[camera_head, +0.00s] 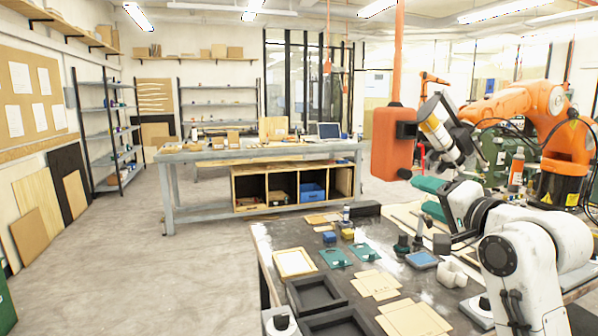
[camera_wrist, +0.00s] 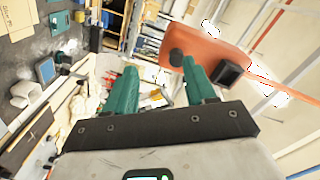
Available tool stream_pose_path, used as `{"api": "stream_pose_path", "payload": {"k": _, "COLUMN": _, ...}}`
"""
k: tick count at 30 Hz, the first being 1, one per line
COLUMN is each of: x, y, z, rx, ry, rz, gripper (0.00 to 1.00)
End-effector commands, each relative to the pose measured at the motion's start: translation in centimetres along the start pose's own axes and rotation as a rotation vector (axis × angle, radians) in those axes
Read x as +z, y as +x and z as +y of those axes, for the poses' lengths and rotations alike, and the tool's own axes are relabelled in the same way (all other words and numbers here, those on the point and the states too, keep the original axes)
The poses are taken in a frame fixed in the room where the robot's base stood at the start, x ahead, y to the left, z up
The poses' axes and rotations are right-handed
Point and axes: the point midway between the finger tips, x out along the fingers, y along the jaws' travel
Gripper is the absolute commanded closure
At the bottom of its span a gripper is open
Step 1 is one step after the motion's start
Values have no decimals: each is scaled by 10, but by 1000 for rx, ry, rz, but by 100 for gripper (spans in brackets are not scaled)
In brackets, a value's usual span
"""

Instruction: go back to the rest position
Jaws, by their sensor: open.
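My gripper (camera_head: 420,196) is in the head view at the right, held above the right part of the dark table (camera_head: 290,237) at the end of my white arm. Its two teal fingers point left and stand apart, with nothing visible between them. In the wrist view my gripper (camera_wrist: 162,82) also shows open, its fingers spread wide and empty. Part of the arm covers the table's right side.
The table holds a wooden frame (camera_head: 295,262), black trays (camera_head: 316,293) and a blue-topped block (camera_head: 422,259). Floor (camera_head: 130,250) at left is clear.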

Motion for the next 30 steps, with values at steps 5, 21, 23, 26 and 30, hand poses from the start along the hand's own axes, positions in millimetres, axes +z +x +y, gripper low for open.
{"api": "stream_pose_path", "payload": {"k": 5, "x": 64, "y": -16, "z": 81, "rx": 159, "ry": -68, "rz": -84, "gripper": 45}}
{"api": "stream_pose_path", "payload": {"k": 21, "x": 279, "y": -214, "z": 307, "rx": 695, "ry": -420, "rz": -616, "gripper": 45}}
{"api": "stream_pose_path", "payload": {"k": 23, "x": 296, "y": -249, "z": 323, "rx": 747, "ry": -460, "rz": -697, "gripper": 45}}
{"api": "stream_pose_path", "payload": {"k": 26, "x": 320, "y": -307, "z": 343, "rx": 823, "ry": -526, "rz": -836, "gripper": 45}}
{"api": "stream_pose_path", "payload": {"k": 30, "x": 340, "y": -375, "z": 359, "rx": 898, "ry": -599, "rz": -1004, "gripper": 45}}
